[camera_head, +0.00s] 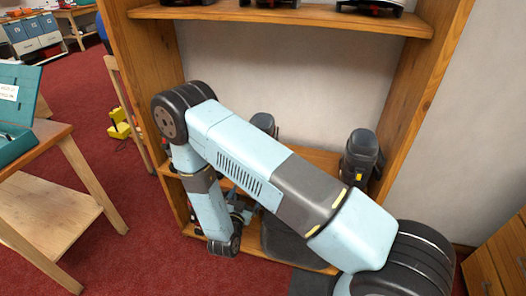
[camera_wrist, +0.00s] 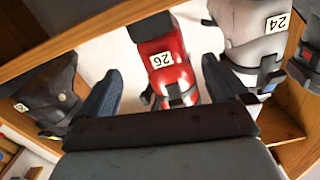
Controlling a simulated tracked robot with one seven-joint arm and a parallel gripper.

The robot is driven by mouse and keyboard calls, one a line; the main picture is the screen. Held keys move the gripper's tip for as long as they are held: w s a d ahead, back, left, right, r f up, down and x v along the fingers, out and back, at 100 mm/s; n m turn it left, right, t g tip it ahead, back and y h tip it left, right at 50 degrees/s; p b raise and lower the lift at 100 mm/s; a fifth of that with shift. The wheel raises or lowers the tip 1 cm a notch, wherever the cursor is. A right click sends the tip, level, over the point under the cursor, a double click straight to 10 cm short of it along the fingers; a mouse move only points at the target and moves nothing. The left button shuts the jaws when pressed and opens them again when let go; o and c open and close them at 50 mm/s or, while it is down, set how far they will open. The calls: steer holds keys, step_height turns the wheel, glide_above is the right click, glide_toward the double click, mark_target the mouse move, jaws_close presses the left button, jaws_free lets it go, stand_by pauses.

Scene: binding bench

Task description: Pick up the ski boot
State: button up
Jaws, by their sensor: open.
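Several ski boots stand in the wooden shelf unit. In the wrist view a red boot (camera_wrist: 172,68) with a tag reading 26 lies between the two fingers of my gripper (camera_wrist: 160,66). The fingers are apart, with nothing visibly clamped. A pale grey boot (camera_wrist: 252,22) tagged 24 is to the right, and a dark boot (camera_wrist: 48,98) with a partly readable tag is to the left. In the head view dark grey boots stand on the middle shelf, one at right (camera_head: 361,160) and one partly behind my arm (camera_head: 263,122). My gripper is mostly hidden there.
The wooden shelf unit (camera_head: 408,100) has uprights on both sides and an upper board (camera_head: 300,15) above. A wooden table (camera_head: 38,150) with a teal case (camera_head: 18,105) stands at left. A wooden cabinet (camera_head: 500,262) is at lower right.

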steer(key=x, duration=1.3)
steer(key=shift+w+d+f, duration=0.15)
steer(key=shift+d+f, duration=0.05)
steer(key=shift+f, duration=0.05)
steer(key=c, duration=1.5)
steer(key=shift+c, duration=0.8)
steer(key=shift+r, duration=0.2)
